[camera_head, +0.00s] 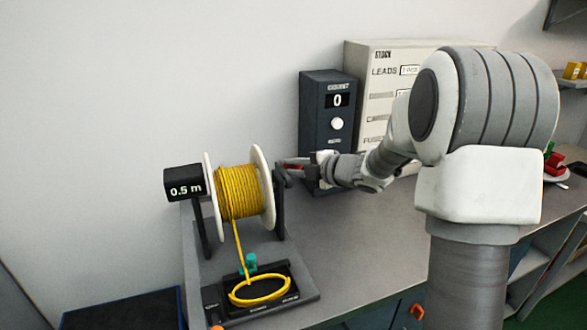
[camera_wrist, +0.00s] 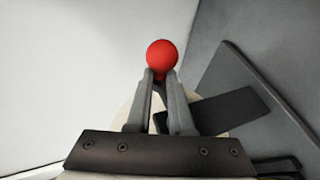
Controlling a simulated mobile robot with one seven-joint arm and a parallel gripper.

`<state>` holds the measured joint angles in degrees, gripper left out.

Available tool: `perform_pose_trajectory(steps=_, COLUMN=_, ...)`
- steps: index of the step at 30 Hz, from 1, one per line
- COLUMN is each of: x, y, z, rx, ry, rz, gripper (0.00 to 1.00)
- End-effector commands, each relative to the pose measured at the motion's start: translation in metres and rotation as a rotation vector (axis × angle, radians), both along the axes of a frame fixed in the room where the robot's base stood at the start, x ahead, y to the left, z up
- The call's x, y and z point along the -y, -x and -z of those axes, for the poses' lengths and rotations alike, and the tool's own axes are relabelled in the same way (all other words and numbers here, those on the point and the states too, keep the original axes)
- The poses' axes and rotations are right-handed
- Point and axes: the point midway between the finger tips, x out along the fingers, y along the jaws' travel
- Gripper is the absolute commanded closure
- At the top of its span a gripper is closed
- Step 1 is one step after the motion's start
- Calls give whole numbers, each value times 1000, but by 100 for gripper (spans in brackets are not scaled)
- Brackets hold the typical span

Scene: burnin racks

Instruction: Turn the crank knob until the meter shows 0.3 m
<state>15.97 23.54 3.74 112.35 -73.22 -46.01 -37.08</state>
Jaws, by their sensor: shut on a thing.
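The crank knob (camera_wrist: 162,57) is a red ball at my fingertips in the wrist view. My gripper (camera_wrist: 161,78) is shut on it. In the head view my gripper (camera_head: 290,167) is at the right side of the reel, and the knob is mostly hidden there. The reel (camera_head: 239,192) has white flanges and is wound with yellow cord. The black meter (camera_head: 184,183) at its left reads 0.5 m.
The yellow cord runs down to a coil (camera_head: 260,289) on the base plate, beside a green part (camera_head: 250,263). Grey bench (camera_head: 345,255) is clear right of the reel.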

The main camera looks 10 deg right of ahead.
Motion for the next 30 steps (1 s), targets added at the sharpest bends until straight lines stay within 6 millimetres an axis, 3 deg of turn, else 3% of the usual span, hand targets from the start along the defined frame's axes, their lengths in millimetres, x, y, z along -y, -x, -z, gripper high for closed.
perform_pose_trajectory(steps=1, x=7, y=-1, z=1, rx=-2, ry=5, rz=14, gripper=100)
perform_pose_trajectory(steps=8, x=7, y=-1, z=0, rx=-2, ry=5, rz=14, gripper=100)
perform_pose_trajectory(steps=21, x=8, y=6, z=-24, rx=-3, ry=5, rz=13, gripper=100)
perform_pose_trajectory(steps=30, x=8, y=7, z=-24, rx=-4, ry=5, rz=13, gripper=100)
